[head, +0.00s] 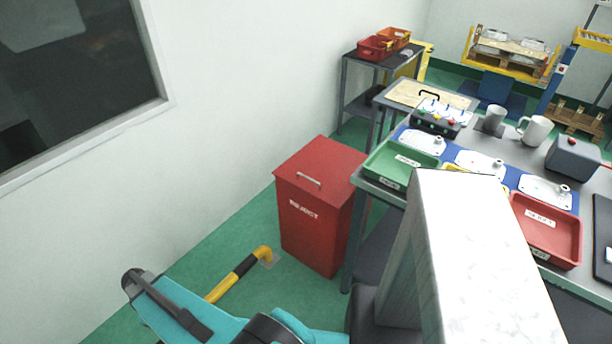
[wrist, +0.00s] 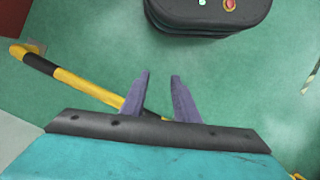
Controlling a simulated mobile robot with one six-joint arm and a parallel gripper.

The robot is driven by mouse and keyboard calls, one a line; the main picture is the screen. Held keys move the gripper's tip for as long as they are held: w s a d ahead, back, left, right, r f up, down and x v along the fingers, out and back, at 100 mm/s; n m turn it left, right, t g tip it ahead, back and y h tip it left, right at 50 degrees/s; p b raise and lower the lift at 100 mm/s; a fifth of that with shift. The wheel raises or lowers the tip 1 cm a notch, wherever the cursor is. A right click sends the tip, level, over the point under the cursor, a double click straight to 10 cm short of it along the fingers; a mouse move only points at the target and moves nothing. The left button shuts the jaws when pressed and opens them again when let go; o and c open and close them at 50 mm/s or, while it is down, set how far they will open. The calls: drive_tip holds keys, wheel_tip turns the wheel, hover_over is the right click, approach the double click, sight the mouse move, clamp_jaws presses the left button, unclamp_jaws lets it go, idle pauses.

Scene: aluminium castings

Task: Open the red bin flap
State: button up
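The red bin (head: 314,220) stands on the green floor against the wall in the head view, with "REJECT" on its front. Its red flap (head: 318,165) lies closed on top, with a pale bar handle (head: 309,180) near the front edge.
A yellow-black rail (head: 238,276) runs low in front of the bin and also shows in the wrist view (wrist: 78,82). The workbench with a green tray (head: 385,178) and a red tray (head: 568,257) stands right of the bin. The wall closes off the left.

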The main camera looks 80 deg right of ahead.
drive_tip(key=w+d+r+m+t, duration=0.1)
drive_tip(key=d+r, duration=0.2)
drive_tip(key=d, duration=0.7)
drive_tip(key=d+r, duration=0.3)
drive_tip(key=d, duration=0.7)
wheel_tip(320, 180, up, 24)
drive_tip(key=m+t+h, duration=0.1)
drive_tip(key=m+h, duration=0.2)
hover_over(306, 177)
drive_tip(key=w+a, duration=0.1)
drive_tip(key=a, duration=0.2)
drive_tip(key=shift+w+d+f+p, duration=0.15)
drive_tip(key=shift+w+p, duration=0.05)
drive_tip(key=shift+p, duration=0.1)
drive_tip(key=shift+f, duration=0.1)
drive_tip(key=shift+s+d+f+p, duration=0.2)
drive_tip(key=shift+d+f+p, duration=0.3)
drive_tip(key=shift+f, duration=1.75)
drive_tip(key=shift+s+d+f+p, duration=0.3)
drive_tip(key=shift+f+p, duration=0.3)
drive_tip(key=shift+f, duration=1.6)
drive_tip(key=shift+s+d+f+p, duration=0.15)
drive_tip(key=shift+d+f+p, duration=0.35)
drive_tip(key=shift+f, duration=1.75)
drive_tip(key=shift+a, duration=0.1)
